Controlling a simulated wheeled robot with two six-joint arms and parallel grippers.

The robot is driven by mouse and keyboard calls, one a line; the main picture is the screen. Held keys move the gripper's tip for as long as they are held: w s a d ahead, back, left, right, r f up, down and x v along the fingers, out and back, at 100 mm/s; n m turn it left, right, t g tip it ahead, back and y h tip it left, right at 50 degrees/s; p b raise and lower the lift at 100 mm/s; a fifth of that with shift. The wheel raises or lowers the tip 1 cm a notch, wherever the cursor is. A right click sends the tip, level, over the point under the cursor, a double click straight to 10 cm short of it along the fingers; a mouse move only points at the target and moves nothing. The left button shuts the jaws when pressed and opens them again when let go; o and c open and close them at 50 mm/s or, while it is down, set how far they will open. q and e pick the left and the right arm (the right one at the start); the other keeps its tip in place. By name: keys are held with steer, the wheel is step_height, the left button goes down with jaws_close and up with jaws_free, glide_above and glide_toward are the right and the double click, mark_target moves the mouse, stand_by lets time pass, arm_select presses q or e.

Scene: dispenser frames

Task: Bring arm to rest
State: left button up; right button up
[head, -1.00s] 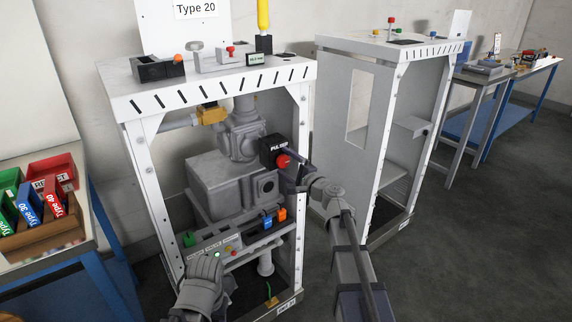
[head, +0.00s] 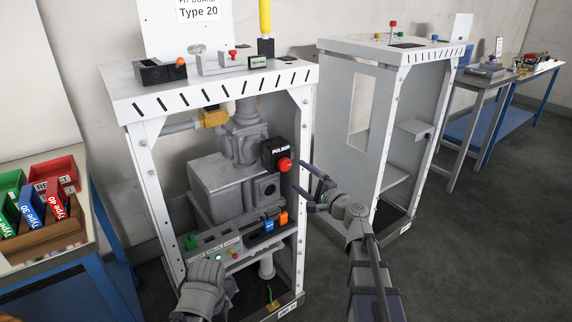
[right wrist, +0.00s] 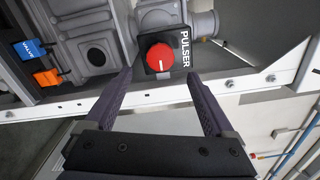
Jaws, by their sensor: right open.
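My right gripper (head: 306,178) is open and empty, just right of the near frame's front post in the head view. Both dark fingers also show spread apart in the right wrist view (right wrist: 159,77). The red knob (head: 284,164) on the black PULSER box lies beyond the fingertips, clear of them; it shows between the fingers in the right wrist view (right wrist: 160,59). My left arm's grey end (head: 205,288) is low in front of the near frame. Its fingers cannot be made out.
The near white dispenser frame (head: 218,85) stands close in front, with blue and orange valve handles (head: 283,217) inside. A second frame (head: 385,60) stands to the right. Coloured bins (head: 52,172) are on a bench at left. Open floor (head: 480,250) lies at right.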

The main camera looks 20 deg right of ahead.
steer(key=s+a+n+g+y+p, duration=0.1)
steer(key=s+a+n+g+p, duration=0.55)
steer(key=a, duration=0.55)
steer(key=s+a+n+g+y+p, duration=0.1)
steer(key=s+a+n+g+p, duration=0.6)
steer(key=a, duration=0.4)
steer(key=s+d+r+n+g+h+p, duration=0.1)
steer(key=s+n+g+h+p, duration=0.1)
steer(key=s, duration=0.5)
steer(key=s+d+r+n+g+h+p, duration=0.1)
steer(key=s+d+n+g+h+p, duration=0.1)
steer(key=s+n+h+p, duration=0.3)
steer(key=s+h+p, duration=0.2)
steer(key=s+p, duration=0.1)
steer(key=shift+s+r+h+p, duration=0.2)
steer(key=shift+h+p, duration=0.1)
steer(key=shift+p, duration=0.1)
